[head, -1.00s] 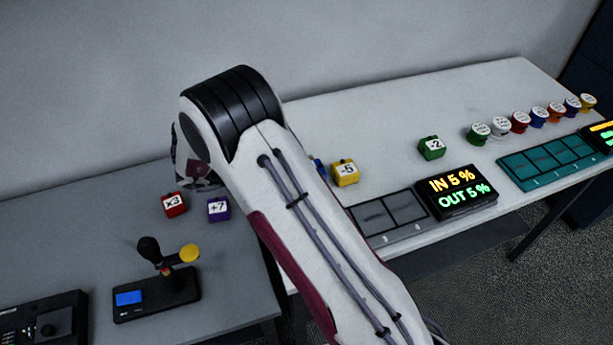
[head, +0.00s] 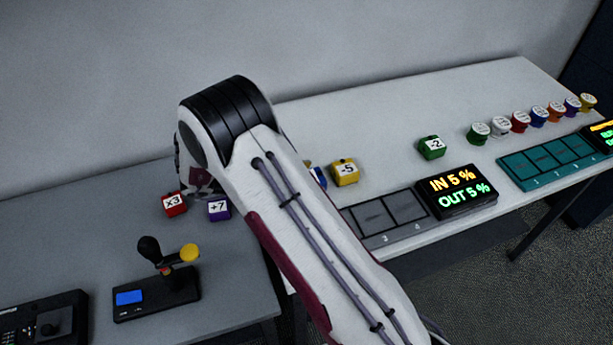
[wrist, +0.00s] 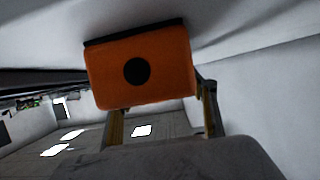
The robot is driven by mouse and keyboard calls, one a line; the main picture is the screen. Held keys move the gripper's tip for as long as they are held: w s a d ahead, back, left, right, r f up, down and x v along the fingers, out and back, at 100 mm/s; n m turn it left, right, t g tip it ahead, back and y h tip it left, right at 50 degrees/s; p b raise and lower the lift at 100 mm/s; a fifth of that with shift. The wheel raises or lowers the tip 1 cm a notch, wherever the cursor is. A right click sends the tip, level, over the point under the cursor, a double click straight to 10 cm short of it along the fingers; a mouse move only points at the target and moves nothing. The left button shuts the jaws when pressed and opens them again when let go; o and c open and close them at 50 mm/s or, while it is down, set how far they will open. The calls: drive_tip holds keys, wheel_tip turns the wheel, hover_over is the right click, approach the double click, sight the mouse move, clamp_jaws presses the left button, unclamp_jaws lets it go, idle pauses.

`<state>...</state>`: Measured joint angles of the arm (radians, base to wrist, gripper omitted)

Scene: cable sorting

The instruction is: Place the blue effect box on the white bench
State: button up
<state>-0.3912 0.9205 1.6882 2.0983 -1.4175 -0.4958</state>
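A small blue box (head: 320,176) shows only as a sliver on the white bench (head: 385,125), at the right edge of my arm; the arm hides the rest. In the wrist view an orange box face (wrist: 150,75) with a black dot fills the upper middle, close to a pale surface above it in the picture. My gripper (wrist: 165,105) has its two fingers spread apart at the lower corners of this face. I cannot tell whether they grip it. In the head view my arm hides the gripper.
A yellow "-5" box (head: 345,172) stands just right of the blue sliver, and a green "-2" box (head: 431,148) farther right. Red (head: 174,204) and purple (head: 219,208) boxes stand on the grey table. A numbered grey panel (head: 390,217) lies at the bench's front.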

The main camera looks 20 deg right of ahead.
drive_tip(key=shift+r, duration=0.15)
drive_tip(key=shift+a, duration=0.15)
drive_tip(key=v, duration=1.1)
drive_tip(key=shift+a+r, duration=0.15)
drive_tip(key=shift+a, duration=0.25)
idle(0.4)
